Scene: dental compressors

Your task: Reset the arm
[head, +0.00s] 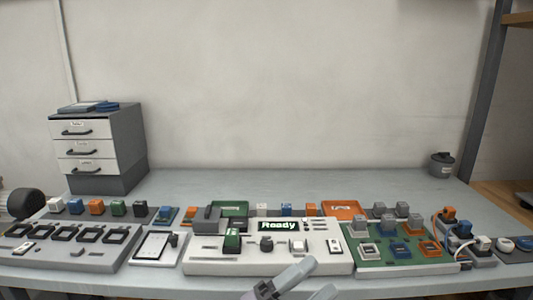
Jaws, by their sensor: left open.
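My left gripper (319,276) shows at the bottom edge of the head view, a little right of the middle. Its two pale grey fingers stand apart with nothing between them, so it is open and empty. It is in front of the white control panel (215,267) with the green "Ready" display (283,225). Most of the left arm is cut off by the frame's lower edge. My right gripper does not show.
A long grey table (300,183) carries a panel of dark square frames (65,236), a tablet-like board (157,247), a green board (400,255) and several coloured blocks. A drawer cabinet (129,136) stands back left, a dark pot (441,164) back right. The table's rear middle is clear.

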